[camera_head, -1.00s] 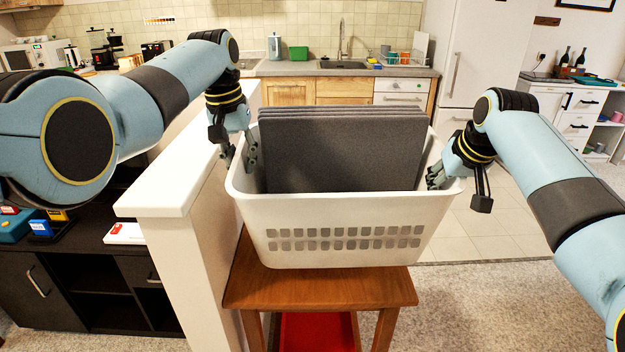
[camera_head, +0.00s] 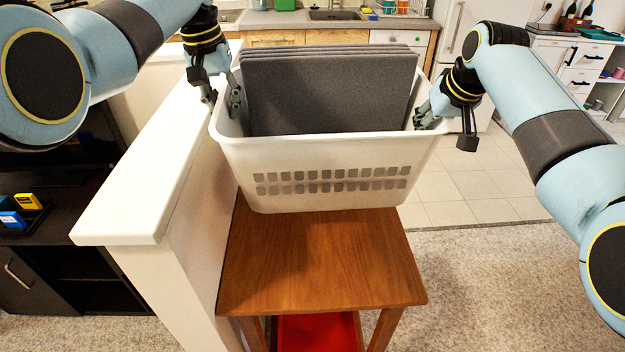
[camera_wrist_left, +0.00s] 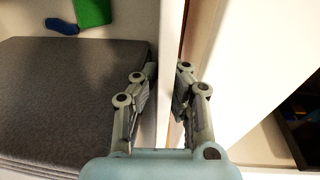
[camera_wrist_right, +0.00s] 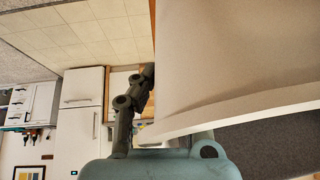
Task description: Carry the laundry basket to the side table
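The white laundry basket (camera_head: 330,193), holding several grey folded pieces (camera_head: 325,95), is upright between my grippers. In the head view its lower edge covers the far part of the wooden side table (camera_head: 320,265); I cannot tell whether it touches the top. My left gripper (camera_head: 222,98) is shut on the left rim; in the left wrist view its fingers (camera_wrist_left: 165,92) straddle the basket wall (camera_wrist_left: 165,60). My right gripper (camera_head: 428,115) is shut on the right rim; in the right wrist view one finger shows outside the basket wall (camera_wrist_right: 235,60), the other is hidden behind it.
A half wall with a white top (camera_head: 130,200) stands close along the left of the basket and table. A red item (camera_head: 317,333) is under the table. A kitchen counter (camera_head: 290,20) lies behind. Tiled floor (camera_head: 470,190) is open to the right.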

